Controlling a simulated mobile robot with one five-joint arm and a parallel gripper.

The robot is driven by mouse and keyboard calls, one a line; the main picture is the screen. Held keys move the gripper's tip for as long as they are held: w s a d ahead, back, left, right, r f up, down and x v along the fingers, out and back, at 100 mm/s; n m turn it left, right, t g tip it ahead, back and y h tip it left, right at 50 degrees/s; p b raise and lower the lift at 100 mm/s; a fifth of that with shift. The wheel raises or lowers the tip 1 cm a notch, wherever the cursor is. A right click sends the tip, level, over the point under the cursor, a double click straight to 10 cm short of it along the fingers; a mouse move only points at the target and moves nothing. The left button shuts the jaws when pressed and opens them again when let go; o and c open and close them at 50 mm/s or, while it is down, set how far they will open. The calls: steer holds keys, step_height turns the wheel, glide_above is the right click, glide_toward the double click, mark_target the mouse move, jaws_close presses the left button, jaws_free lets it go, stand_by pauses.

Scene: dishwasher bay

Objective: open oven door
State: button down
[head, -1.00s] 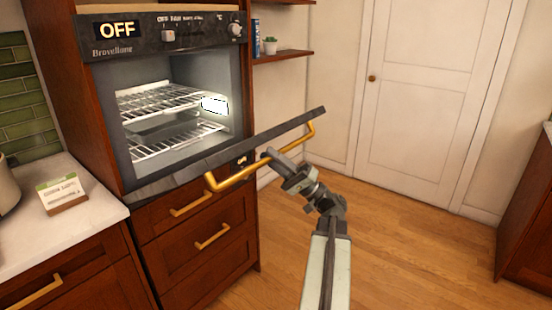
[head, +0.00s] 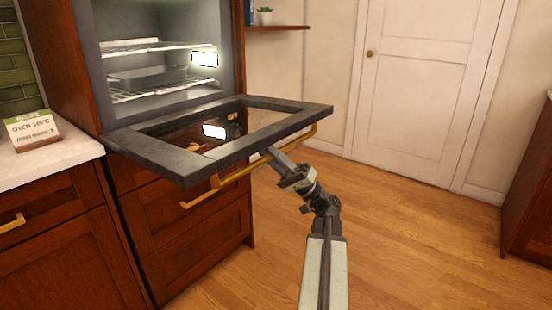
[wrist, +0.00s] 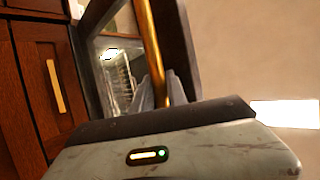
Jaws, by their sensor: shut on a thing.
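The oven door (head: 180,172) is folded down and stands out from the oven (head: 230,60), close to level, with its inner glass facing up. The oven cavity behind it is lit and shows wire racks (head: 160,88). A gold bar handle (head: 240,174) runs along the door's outer edge. My gripper (head: 270,153) is at the handle's middle. In the wrist view the gripper (wrist: 158,92) is shut on the gold handle (wrist: 149,40), which passes between its fingers. The fingertips are partly hidden by the door edge in the head view.
Wooden drawers (head: 195,240) with gold pulls stand below the door. A counter (head: 60,150) at the left carries a small sign card (head: 32,130) reading "OVEN 140°C". The wooden floor (head: 420,240) to the right is clear. A white door (head: 428,90) stands at the back.

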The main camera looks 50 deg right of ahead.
steer(key=shift+d+f, duration=0.1)
steer(key=shift+d, duration=0.2)
steer(key=c, duration=1.3)
jaws_free()
steer(key=shift+d, duration=0.1)
steer(key=shift+f, duration=0.1)
steer(key=shift+f, duration=0.15)
steer(key=b+v, duration=0.5)
steer(key=v, duration=0.2)
steer(key=shift+s+f+b, duration=0.1)
steer(key=shift+s+b, duration=0.15)
steer(key=shift+b, duration=0.1)
